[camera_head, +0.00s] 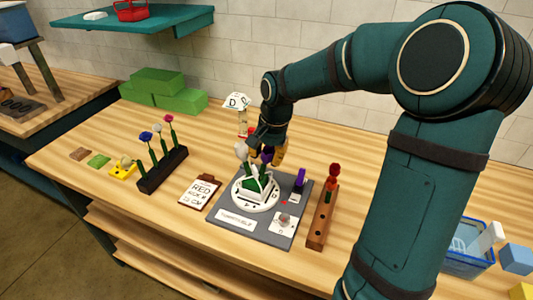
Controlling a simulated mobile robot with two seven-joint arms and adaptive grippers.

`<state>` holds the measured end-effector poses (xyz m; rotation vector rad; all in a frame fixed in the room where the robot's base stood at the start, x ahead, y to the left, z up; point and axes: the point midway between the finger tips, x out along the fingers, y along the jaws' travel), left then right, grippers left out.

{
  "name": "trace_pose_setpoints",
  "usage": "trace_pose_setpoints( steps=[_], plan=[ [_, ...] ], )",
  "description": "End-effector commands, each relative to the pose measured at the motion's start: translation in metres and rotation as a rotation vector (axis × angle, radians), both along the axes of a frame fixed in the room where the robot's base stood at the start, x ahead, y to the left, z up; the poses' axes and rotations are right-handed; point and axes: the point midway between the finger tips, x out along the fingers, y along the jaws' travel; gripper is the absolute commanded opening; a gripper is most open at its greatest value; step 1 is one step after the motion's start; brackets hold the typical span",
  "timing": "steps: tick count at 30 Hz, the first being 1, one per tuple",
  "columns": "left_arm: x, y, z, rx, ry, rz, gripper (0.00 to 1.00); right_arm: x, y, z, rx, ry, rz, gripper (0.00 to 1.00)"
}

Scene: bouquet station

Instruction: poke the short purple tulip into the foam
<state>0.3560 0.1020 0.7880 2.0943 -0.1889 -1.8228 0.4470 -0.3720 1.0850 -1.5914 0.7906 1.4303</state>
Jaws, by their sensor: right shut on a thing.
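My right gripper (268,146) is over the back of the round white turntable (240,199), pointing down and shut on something. A purple bloom (270,157) shows at its fingertips and looks like the purple tulip it holds; its stem is mostly hidden. The foam (254,185) sits in a white holder on the turntable and shows green. A white tulip (242,151) stands up at its back left. I cannot tell whether the held tulip touches the foam. My left gripper is not in view.
A dark rack (162,170) holds several flowers at left. A wooden rack (321,222) with red flowers stands at right. Another purple piece (300,178) is on the grey base (277,235). A clipboard (199,191) lies left of the base. Green blocks (160,90) lie behind.

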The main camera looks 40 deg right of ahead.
Motion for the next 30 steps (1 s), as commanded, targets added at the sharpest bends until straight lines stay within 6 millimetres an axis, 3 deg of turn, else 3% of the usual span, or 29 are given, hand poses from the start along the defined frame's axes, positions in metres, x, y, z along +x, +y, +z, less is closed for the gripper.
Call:
trace_pose_setpoints(
  steps=[30],
  plan=[
    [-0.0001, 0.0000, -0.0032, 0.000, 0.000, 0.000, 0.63, 0.0008, 0.0005, -0.0071, 0.000, 0.001, 0.000, 0.23]
  ],
)
